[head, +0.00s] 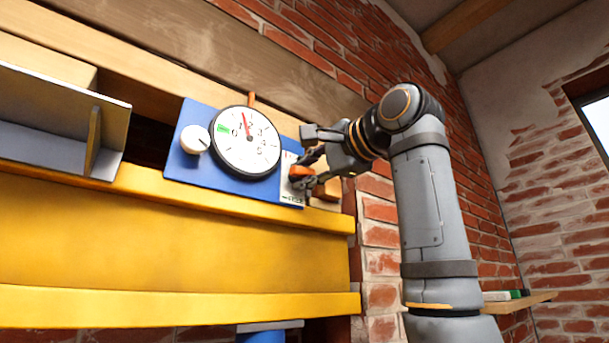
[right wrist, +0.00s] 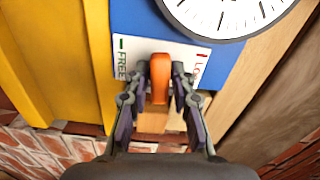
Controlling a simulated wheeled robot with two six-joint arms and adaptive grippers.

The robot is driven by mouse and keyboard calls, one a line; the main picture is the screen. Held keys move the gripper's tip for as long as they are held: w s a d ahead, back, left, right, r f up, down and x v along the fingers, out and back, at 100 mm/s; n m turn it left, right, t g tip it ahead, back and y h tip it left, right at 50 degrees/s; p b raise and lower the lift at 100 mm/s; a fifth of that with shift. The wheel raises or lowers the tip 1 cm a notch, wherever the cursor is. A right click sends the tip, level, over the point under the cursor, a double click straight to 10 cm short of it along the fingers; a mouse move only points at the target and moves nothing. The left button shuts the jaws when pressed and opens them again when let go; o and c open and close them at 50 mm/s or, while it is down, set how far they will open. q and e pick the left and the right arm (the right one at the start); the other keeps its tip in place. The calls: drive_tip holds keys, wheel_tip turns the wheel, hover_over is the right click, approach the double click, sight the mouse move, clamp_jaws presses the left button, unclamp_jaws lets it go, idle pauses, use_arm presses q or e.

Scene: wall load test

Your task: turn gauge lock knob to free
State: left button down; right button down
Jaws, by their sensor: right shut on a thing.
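The gauge lock knob is an orange bar-shaped handle (head: 299,171) at the right end of the blue panel (head: 183,167), beside the round white gauge (head: 247,142). In the right wrist view the knob (right wrist: 160,78) stands upright in the picture on a white label plate (right wrist: 135,50). FREE with a green mark is to its left; a partly hidden word with a red mark is to its right. My right gripper (head: 305,168) is shut on the knob, one finger on each side; its fingers (right wrist: 159,92) also show in the right wrist view. My left gripper is out of view.
A white round knob (head: 195,139) sits left of the gauge. A yellow beam (head: 170,245) runs below the panel, and a grey bracket (head: 60,120) stands at the left. A brick wall rises behind. A small wooden shelf (head: 520,303) is at the lower right.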

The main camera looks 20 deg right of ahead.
drive_tip(key=shift+f+m, duration=0.1)
drive_tip(key=shift+m, duration=0.5)
drive_tip(key=c, duration=1.3)
unclamp_jaws()
drive_tip(key=shift+s+d, duration=0.1)
drive_tip(key=shift+s, duration=0.05)
drive_tip(key=v, duration=1.1)
drive_tip(key=shift+s, duration=0.3)
